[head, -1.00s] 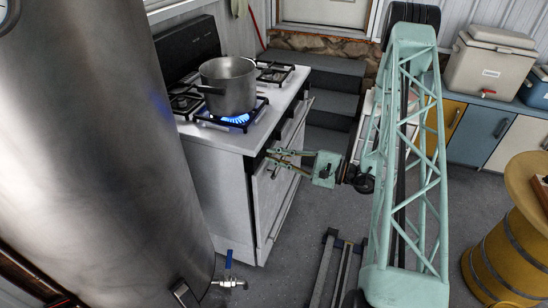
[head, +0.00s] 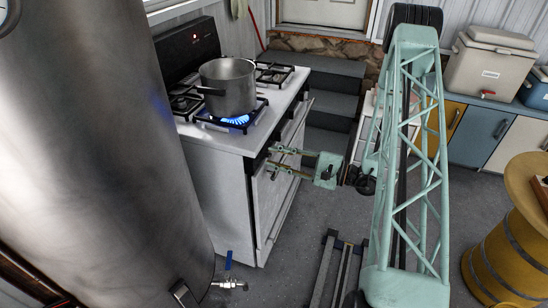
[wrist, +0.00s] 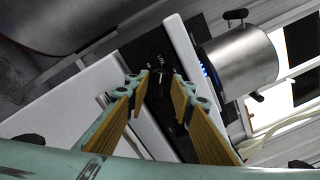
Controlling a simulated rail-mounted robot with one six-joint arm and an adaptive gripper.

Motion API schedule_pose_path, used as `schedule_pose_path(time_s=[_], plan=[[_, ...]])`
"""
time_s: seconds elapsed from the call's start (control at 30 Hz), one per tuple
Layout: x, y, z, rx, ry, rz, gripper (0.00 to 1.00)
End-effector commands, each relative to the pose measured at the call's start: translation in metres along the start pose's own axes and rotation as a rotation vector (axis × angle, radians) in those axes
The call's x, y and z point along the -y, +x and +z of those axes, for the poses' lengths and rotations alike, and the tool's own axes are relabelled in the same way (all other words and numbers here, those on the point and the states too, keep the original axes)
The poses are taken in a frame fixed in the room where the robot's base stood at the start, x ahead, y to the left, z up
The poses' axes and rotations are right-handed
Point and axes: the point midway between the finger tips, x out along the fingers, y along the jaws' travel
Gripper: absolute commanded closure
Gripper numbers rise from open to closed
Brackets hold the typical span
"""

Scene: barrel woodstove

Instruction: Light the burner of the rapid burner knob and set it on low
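The white stove (head: 222,138) stands at the left centre in the head view. A blue flame (head: 238,119) burns under the steel pot (head: 228,88) on its front burner. My gripper (head: 270,157) is at the front control panel. In the wrist view my gripper (wrist: 160,82) is open, with its two fingers apart on either side of a dark knob (wrist: 161,78) on the black panel (wrist: 150,52). Lettering that looks like "LITE" shows by the knob. I cannot tell whether the fingertips touch the knob. The knob is hidden in the head view.
A large steel tank (head: 120,150) fills the left, with a valve (head: 230,284) low down. Grey steps (head: 320,72) stand behind the stove. A cooler (head: 490,65) sits on cabinets at the right, and a yellow barrel (head: 505,250) stands in front.

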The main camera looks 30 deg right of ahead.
Motion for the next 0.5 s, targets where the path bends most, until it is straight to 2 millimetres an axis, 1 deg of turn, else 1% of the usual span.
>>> schedule_pose_path(time_s=[0.17, 0.5], plan=[[0.000, -0.011, -0.001, -0.002, 0.000, -0.001, 0.78], [0.000, -0.043, -0.001, -0.002, 0.000, -0.001, 0.78]])
